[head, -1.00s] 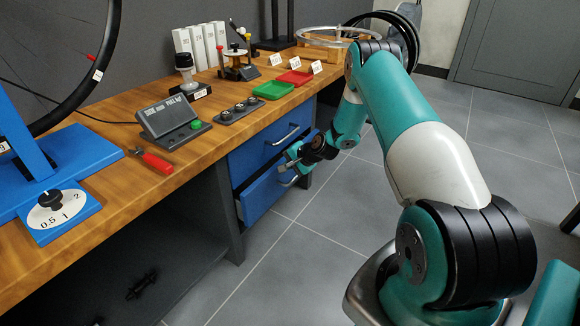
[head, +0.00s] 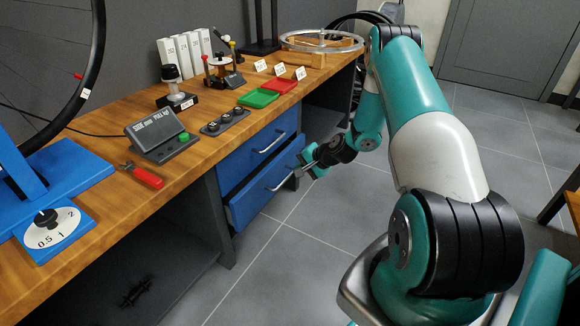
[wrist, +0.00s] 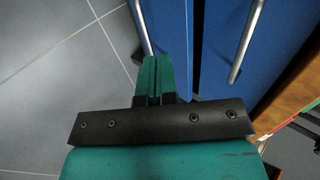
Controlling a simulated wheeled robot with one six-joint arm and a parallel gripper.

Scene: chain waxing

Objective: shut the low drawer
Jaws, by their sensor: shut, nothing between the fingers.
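The low drawer (head: 257,199) is the lower blue front under the workbench in the head view. It sits slightly proud of the cabinet, with a narrow dark gap above it. Its silver handle (head: 283,179) runs across the front. My gripper (head: 303,169) is shut and empty by the right end of this handle; I cannot tell whether it touches. In the wrist view the shut green fingers (wrist: 151,68) point toward the low drawer's blue front (wrist: 173,28), with its handle (wrist: 142,25) just left of the fingertips.
The upper drawer (head: 257,160) is above, flush or nearly so, with its own handle (head: 272,143). The workbench top (head: 215,160) carries a scale, trays and tools. Grey tiled floor (head: 320,240) is clear in front of the drawers.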

